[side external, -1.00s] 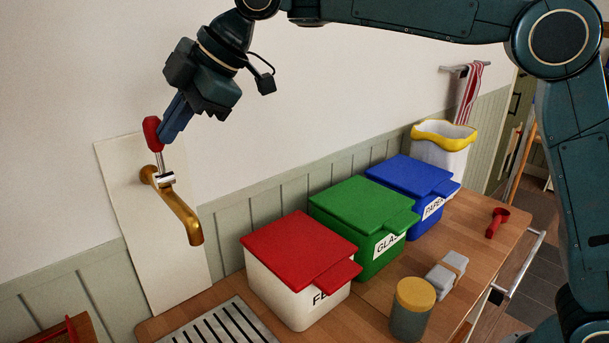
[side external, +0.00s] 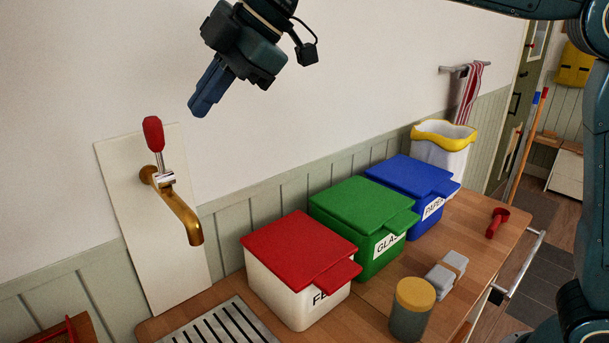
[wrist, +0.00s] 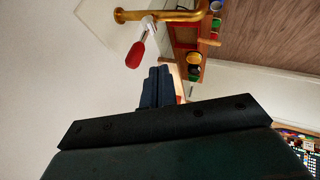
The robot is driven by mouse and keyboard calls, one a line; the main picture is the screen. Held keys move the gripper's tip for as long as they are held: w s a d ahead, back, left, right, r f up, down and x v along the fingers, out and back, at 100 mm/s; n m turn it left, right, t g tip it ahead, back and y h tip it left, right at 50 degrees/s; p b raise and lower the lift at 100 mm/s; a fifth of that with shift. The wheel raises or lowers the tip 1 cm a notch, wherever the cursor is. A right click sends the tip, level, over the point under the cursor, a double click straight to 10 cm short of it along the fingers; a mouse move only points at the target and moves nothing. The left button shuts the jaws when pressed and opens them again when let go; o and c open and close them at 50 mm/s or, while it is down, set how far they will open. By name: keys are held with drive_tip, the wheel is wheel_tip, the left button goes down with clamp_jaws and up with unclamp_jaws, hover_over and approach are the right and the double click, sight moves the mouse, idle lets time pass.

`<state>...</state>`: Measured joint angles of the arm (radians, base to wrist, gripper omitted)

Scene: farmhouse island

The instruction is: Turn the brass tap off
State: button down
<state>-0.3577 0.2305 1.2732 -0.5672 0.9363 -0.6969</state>
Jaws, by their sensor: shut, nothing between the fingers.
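The brass tap (side external: 181,213) is fixed to a pale board on the wall, its spout curving down over the slatted drain. Its lever has a red grip (side external: 153,134) and stands upright above the tap body. In the wrist view the brass tap (wrist: 170,15) is at the top, with the red grip (wrist: 135,54) beside my fingers. My gripper (side external: 197,108) is shut and empty, up and to the right of the lever, apart from it. It also shows in the wrist view (wrist: 160,72).
A slatted metal drain (side external: 228,322) lies below the tap. A red-lidded bin (side external: 300,250), a green bin (side external: 362,212) and a blue bin (side external: 410,185) line the wall. A yellow-lidded jar (side external: 412,305), a grey block (side external: 446,272) and a red object (side external: 496,223) sit on the counter.

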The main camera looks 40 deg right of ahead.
drive_tip(key=shift+w+r+v, duration=0.1)
drive_tip(key=shift+w+v, duration=0.05)
drive_tip(key=shift+v, duration=0.65)
drive_tip(key=shift+w+r+v, duration=0.1)
drive_tip(key=shift+w+v, duration=0.05)
drive_tip(key=shift+v, duration=0.7)
drive_tip(key=shift+w+v, duration=0.15)
drive_tip(key=shift+v, duration=0.65)
drive_tip(key=shift+s+d, duration=0.1)
drive_tip(key=s+d+f+m+h, duration=0.3)
drive_tip(key=s+d+f+m, duration=0.2)
drive_tip(key=s+d+m, duration=0.7)
drive_tip(key=s+d+f+m+h, duration=0.3)
drive_tip(key=s+d+f+m, duration=0.3)
drive_tip(key=s+d+f, duration=0.6)
wheel_tip(320, 180, down, 3)
drive_tip(key=s, duration=0.2)
drive_tip(key=shift+s+d+m, duration=0.3)
drive_tip(key=shift+d+m, duration=0.1)
drive_tip(key=c, duration=2.1)
unclamp_jaws()
drive_tip(key=shift+f, duration=0.1)
